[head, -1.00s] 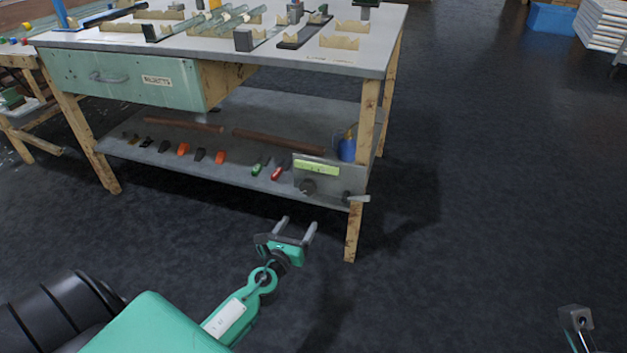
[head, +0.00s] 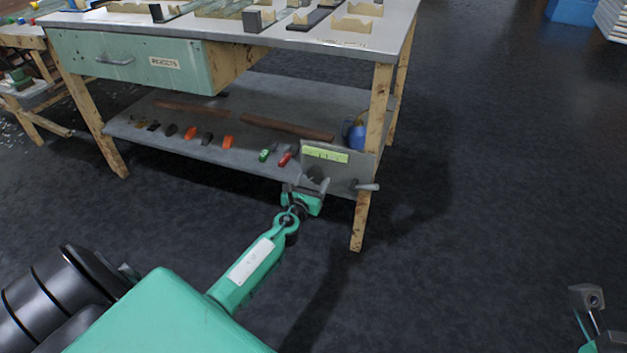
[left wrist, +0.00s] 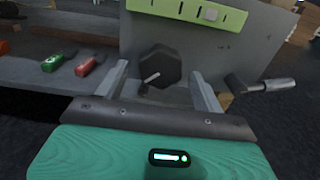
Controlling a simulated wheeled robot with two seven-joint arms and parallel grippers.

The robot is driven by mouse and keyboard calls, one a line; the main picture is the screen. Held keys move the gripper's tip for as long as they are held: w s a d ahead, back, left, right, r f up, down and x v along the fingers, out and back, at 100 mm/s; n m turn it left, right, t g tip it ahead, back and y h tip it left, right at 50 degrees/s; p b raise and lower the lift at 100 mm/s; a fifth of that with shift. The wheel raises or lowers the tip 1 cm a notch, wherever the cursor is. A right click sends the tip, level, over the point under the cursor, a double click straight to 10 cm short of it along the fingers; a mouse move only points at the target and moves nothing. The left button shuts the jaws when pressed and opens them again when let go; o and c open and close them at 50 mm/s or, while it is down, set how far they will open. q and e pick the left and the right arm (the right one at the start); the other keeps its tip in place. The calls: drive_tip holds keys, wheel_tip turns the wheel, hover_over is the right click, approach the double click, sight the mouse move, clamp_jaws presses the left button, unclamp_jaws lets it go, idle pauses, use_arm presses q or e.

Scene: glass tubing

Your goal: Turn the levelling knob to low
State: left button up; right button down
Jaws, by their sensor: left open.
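The levelling knob looks to be the dark faceted knob (left wrist: 160,68) with a pale pointer line, on a grey panel (left wrist: 255,42) under a light green scale strip. In the left wrist view the pointer slants down to the left. My left gripper (left wrist: 162,85) is open, its two fingers on either side of the knob's lower part; I cannot tell whether they touch it. In the head view my left gripper (head: 307,188) covers part of the knob (head: 316,174). Part of my right arm shows at the lower right of the head view; its fingers cannot be made out.
A lever with a pale handle (left wrist: 272,85) sticks out right of the knob. Green (head: 267,153) and red (head: 287,156) handled tools lie left of the panel on the lower shelf (head: 250,165). A table leg (head: 366,200) stands beside the panel. The floor in front is clear.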

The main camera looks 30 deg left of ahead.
use_arm(q)
drive_tip(key=shift+w+a, duration=0.15)
drive_tip(key=shift+w, duration=0.65)
drive_tip(key=c, duration=1)
drive_tip(key=shift+o, duration=0.2)
drive_tip(key=shift+n, duration=0.3)
